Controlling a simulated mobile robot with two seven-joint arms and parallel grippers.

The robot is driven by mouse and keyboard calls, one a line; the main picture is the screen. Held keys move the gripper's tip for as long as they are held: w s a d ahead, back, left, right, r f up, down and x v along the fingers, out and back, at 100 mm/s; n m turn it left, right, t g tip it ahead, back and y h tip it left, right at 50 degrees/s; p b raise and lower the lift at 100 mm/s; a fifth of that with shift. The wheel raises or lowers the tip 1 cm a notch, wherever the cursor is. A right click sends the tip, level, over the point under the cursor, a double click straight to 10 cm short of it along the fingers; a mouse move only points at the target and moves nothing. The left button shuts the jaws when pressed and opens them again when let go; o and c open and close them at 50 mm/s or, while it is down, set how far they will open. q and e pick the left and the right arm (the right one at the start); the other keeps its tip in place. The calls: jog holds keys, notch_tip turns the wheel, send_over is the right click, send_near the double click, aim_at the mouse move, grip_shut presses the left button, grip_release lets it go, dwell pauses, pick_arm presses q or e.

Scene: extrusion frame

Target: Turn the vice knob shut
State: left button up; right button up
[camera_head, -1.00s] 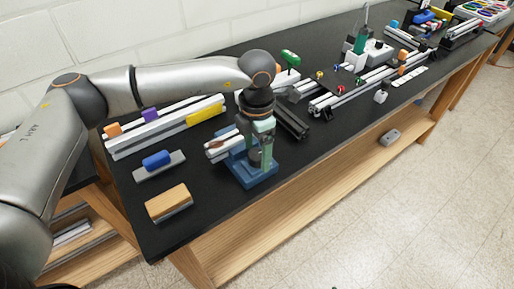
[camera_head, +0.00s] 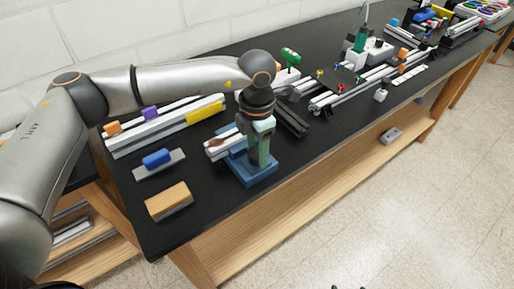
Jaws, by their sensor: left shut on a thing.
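The blue vice (camera_head: 262,180) stands on the black bench near its front edge, with a light metal bar (camera_head: 220,148) at its left side. My left gripper (camera_head: 257,160) points down at the vice from above, its pale green fingers low against it. The left gripper is shut on a part of the vice, apparently the knob. The fingers and wrist hide the knob and the vice jaws. Small dark tips (camera_head: 347,287) at the bottom edge may be my right gripper; too little shows to tell its state.
A wood-topped block (camera_head: 168,201) and a blue-topped block (camera_head: 157,158) lie left of the vice. A long rail with a yellow piece (camera_head: 205,111) lies behind, and a dark bar (camera_head: 292,122) lies close on the right. The bench front to the right is clear.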

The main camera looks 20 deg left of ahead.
aim_at(257, 152)
pick_arm(q)
grip_shut()
jog(key=shift+f+m+b, duration=0.25)
jog(key=shift+m+b, duration=0.45)
jog(key=shift+b, duration=0.25)
jog(key=shift+r+m+b, duration=0.25)
jog(key=shift+m+b, duration=0.2)
jog(key=shift+m, duration=0.25)
jog(key=o, duration=1.2)
grip_release()
jog(key=shift+o, duration=0.2)
notch_tip(257, 152, up, 13)
jog(key=b, duration=0.1)
jog(key=shift+f, duration=0.2)
